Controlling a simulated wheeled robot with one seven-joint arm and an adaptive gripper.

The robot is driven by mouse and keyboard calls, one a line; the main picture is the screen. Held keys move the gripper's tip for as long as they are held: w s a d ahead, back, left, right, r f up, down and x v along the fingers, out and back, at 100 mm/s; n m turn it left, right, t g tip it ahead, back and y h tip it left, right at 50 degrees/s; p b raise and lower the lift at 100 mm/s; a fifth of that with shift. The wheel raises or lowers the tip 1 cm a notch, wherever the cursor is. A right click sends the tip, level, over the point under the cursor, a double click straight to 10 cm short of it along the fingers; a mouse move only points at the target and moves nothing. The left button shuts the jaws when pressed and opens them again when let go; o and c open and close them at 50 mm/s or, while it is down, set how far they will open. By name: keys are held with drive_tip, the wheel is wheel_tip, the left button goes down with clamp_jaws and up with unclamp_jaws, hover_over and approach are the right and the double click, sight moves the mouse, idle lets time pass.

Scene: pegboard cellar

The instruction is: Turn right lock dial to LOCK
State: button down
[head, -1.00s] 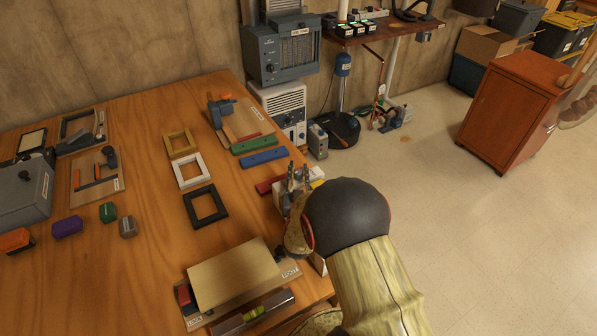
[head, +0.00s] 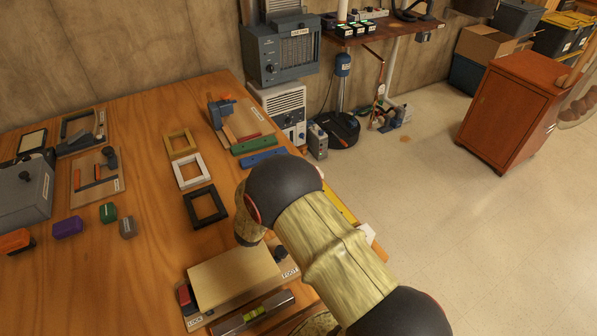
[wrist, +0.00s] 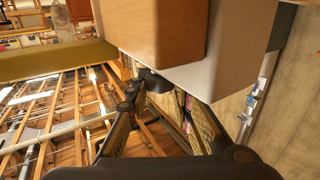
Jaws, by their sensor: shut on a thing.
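A small dark dial (head: 280,252) shows beside the right label, partly behind my arm. In the wrist view, my gripper (wrist: 152,92) has its fingertips closed around a small dark knob (wrist: 153,79) under the block's edge; I take it for the right dial. My gripper's fingertips are hidden in the head view by my arm. The dial's pointer setting cannot be read.
A spirit level (head: 253,314) lies along the board's near side. A black frame (head: 205,207), a white frame (head: 188,171) and a blue bar (head: 262,158) lie farther back. A yellow strip (head: 340,203) shows along the table's right edge. Open floor lies right of the table.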

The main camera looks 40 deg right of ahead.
drive_tip(key=m+g, duration=0.3)
drive_tip(key=g, duration=0.1)
drive_tip(key=m+g+p, duration=0.1)
drive_tip(key=m+g, duration=0.2)
drive_tip(key=g, duration=0.2)
drive_tip(key=m+g+y, duration=0.1)
drive_tip(key=g, duration=0.1)
drive_tip(key=m+g, duration=0.2)
drive_tip(key=g, duration=0.1)
drive_tip(key=shift+y+p, duration=0.35)
drive_tip(key=shift+y, duration=0.05)
drive_tip(key=shift+m+g+y+p, duration=0.6)
drive_tip(key=shift+m+g+y, duration=0.1)
drive_tip(key=shift+m+g, duration=0.25)
drive_tip(key=m+g+y+p, duration=0.2)
drive_tip(key=p, duration=0.2)
drive_tip(key=shift+r+g, duration=0.15)
drive_tip(key=shift+g, duration=0.2)
drive_tip(key=shift+y+p, duration=0.3)
drive_tip(key=shift+p, duration=0.2)
drive_tip(key=shift+m+g+y+p, duration=0.7)
drive_tip(key=shift+m+y+p, duration=0.1)
drive_tip(key=shift+p, duration=0.65)
drive_tip(key=c, duration=1.6)
unclamp_jaws()
drive_tip(key=shift+c, duration=0.2)
drive_tip(key=shift+o, duration=0.5)
